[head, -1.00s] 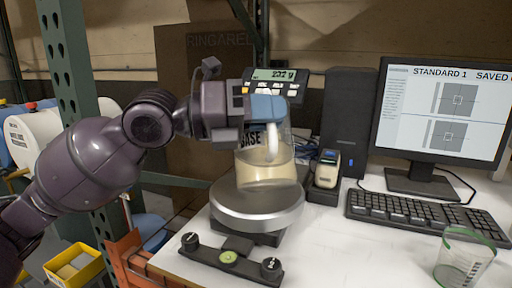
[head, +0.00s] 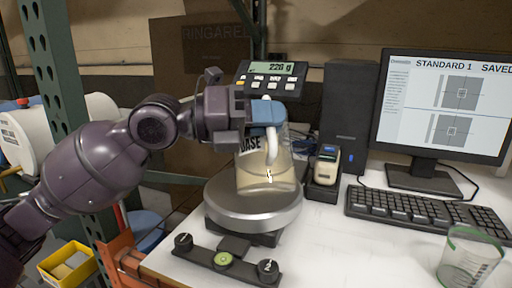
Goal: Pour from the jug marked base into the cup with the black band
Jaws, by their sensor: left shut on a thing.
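The clear jug marked BASE (head: 262,176) holds cream-coloured liquid and stands nearly upright at the scale's round pan. I cannot tell if its bottom touches the pan. My left gripper (head: 267,112), with blue finger pads, is shut on the top of the jug's white handle and hides part of the rim. A clear cup with a green band (head: 468,262) stands at the lower right corner, partly cut off. I see no cup with a black band. My right gripper is not in view.
The scale (head: 226,212) has a display (head: 272,70) behind it, reading about 226 g. A control bar with knobs (head: 224,259) lies in front. A handheld device (head: 325,165), a keyboard (head: 425,212) and a monitor (head: 440,105) stand to the right. White table is free between scale and cup.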

